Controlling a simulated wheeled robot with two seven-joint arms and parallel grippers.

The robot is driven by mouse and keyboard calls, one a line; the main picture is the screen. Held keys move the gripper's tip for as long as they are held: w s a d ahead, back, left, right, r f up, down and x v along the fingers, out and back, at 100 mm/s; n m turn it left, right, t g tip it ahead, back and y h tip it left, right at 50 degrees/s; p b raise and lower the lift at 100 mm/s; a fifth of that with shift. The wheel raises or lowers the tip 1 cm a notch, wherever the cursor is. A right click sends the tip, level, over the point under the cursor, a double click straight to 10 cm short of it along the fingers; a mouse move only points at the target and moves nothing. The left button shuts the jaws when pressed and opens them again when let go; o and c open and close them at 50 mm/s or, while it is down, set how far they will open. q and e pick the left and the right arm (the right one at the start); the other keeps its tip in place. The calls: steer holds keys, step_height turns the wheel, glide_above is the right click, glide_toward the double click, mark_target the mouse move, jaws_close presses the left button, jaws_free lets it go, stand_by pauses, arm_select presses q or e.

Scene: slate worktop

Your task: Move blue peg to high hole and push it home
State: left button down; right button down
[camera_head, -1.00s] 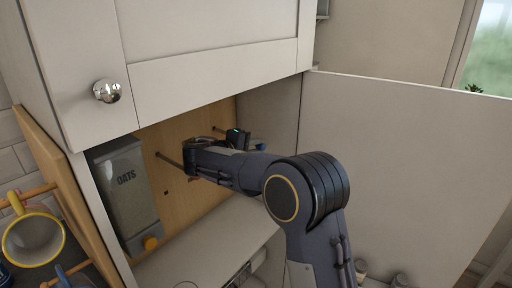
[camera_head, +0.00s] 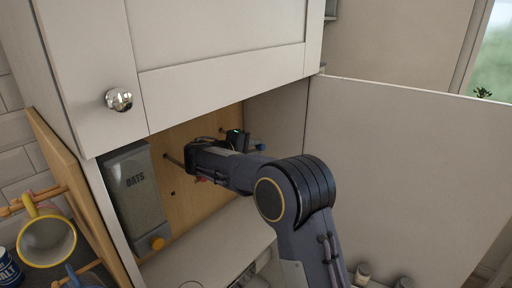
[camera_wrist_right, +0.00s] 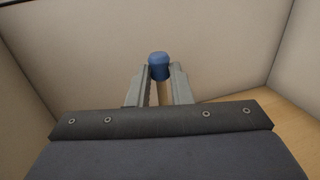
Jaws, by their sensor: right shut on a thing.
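The blue peg shows in the right wrist view as a blue cap (camera_wrist_right: 159,65) on a pale wooden shaft, between the two fingers of my right gripper (camera_wrist_right: 161,90). In the head view my right gripper (camera_head: 243,142) reaches into the open cabinet, shut on the peg, whose blue end (camera_head: 260,147) just shows at its right. The wooden back board (camera_head: 188,206) carries a dark hole (camera_head: 172,193) and protruding pegs. The high hole cannot be told apart behind my arm. My left gripper is out of view.
An upper cabinet door (camera_head: 220,85) hangs above, and a large pale panel (camera_head: 410,180) borders the right. A yellow-rimmed mug (camera_head: 47,240) hangs at the lower left. The shelf (camera_head: 205,252) below has clear room.

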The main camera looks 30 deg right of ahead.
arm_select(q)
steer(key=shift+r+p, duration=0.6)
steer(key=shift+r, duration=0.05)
arm_select(e)
steer(key=shift+w+a, duration=0.35)
steer(key=shift+w, duration=0.55)
steer(key=c, duration=1.2)
jaws_free()
steer(key=shift+c, duration=0.2)
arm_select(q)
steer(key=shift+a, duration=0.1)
arm_select(e)
steer(key=shift+a, duration=0.1)
